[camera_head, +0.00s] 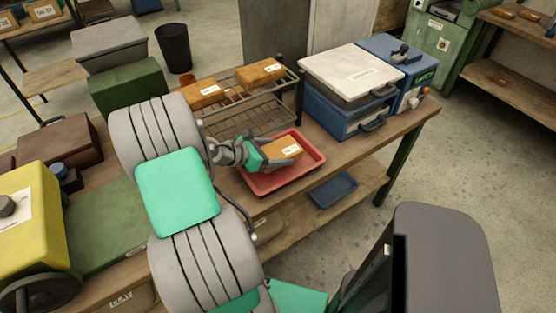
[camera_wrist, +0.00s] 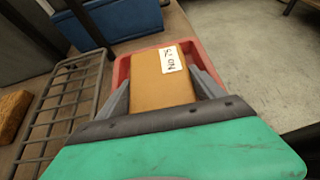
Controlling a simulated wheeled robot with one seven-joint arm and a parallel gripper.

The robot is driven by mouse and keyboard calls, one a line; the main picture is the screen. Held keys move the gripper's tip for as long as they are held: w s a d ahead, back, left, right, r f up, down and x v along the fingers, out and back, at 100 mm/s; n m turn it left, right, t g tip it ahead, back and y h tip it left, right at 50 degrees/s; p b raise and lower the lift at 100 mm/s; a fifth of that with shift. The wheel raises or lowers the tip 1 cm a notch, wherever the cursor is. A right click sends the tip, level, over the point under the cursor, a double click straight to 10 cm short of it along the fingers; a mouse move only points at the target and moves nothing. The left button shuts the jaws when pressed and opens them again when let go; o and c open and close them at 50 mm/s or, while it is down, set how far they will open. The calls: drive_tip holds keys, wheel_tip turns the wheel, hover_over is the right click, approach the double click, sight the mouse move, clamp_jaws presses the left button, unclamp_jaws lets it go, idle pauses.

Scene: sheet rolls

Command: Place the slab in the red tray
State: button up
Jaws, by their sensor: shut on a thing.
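The slab (camera_head: 287,148) is an orange-brown block with a white label. My gripper (camera_head: 283,149) is shut on it and holds it over the red tray (camera_head: 290,181). In the wrist view the slab (camera_wrist: 160,80) sits between the two grey fingers (camera_wrist: 160,92), its label facing the camera. The red tray's rim (camera_wrist: 199,53) shows around and beyond the slab. The views do not clearly show whether the slab touches the tray floor. Part of the tray is hidden behind the slab and gripper.
A wire rack (camera_head: 247,103) with two similar orange-brown blocks (camera_head: 260,73) stands left of the tray. A blue box with a white lid (camera_head: 350,72) stands behind right. A dark blue tray (camera_head: 333,189) lies on the lower shelf.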

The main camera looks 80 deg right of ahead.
drive_tip(key=shift+s+d+f, duration=0.1)
drive_tip(key=shift+d+f, duration=0.05)
drive_tip(key=shift+f, duration=0.8)
drive_tip(key=shift+s+d+f, duration=0.1)
drive_tip(key=shift+d+f, duration=0.05)
drive_tip(key=shift+f, duration=0.75)
drive_tip(key=o, duration=1.9)
drive_tip(key=shift+f, duration=0.15)
